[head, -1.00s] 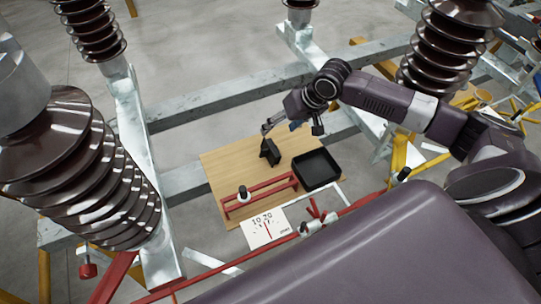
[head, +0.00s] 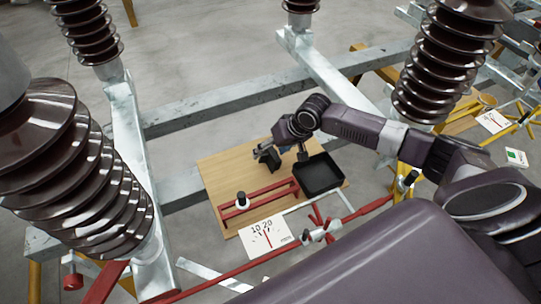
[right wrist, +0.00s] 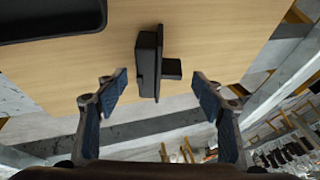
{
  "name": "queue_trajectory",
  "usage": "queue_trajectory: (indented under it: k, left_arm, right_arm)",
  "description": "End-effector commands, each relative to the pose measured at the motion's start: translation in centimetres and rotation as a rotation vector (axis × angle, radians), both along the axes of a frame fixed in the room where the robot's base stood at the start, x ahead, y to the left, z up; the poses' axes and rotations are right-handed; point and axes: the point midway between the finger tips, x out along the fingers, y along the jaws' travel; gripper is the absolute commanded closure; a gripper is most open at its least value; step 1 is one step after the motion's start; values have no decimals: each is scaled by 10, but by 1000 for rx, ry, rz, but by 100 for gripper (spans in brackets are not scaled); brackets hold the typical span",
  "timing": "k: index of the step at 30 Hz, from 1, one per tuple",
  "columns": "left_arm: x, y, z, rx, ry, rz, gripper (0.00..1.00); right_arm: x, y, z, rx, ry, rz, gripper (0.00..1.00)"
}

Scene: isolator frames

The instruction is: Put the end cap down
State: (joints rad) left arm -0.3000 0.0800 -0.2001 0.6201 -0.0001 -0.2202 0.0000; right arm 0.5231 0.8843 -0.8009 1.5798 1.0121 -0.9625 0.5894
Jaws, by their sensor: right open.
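A black piece (head: 269,158), which I take to be the end cap, stands on the wooden board (head: 222,172). In the right wrist view this end cap (right wrist: 148,62) is a narrow dark plate with a short block sticking out to the right. My right gripper (head: 281,152) is over the board beside it. In the right wrist view my right gripper (right wrist: 161,84) is open, its blue-padded fingers apart on either side of the end cap, with gaps showing. My left gripper is not in view.
A black tray (head: 320,178) lies on the board to the right; its edge shows in the right wrist view (right wrist: 60,28). Large brown insulators (head: 75,175) flank the area.

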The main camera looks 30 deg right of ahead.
Motion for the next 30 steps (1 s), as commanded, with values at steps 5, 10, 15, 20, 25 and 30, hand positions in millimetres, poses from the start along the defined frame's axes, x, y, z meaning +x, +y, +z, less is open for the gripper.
queue_trajectory:
  k: [5,10,15,20,25,30]
  left_arm:
    - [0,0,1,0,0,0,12]
    - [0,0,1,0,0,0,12]
    - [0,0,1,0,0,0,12]
    - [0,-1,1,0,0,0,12]
    - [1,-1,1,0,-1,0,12]
    - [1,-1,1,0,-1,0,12]
  right_arm:
    - [5,3,-11,-1,-1,-1,38]
    - [5,3,-12,-1,-1,0,38]
    - [5,3,-12,-1,0,0,51]
    - [5,3,-12,-1,0,0,68]
    - [5,3,-11,-1,0,0,83]
    - [5,2,-11,-1,0,0,83]
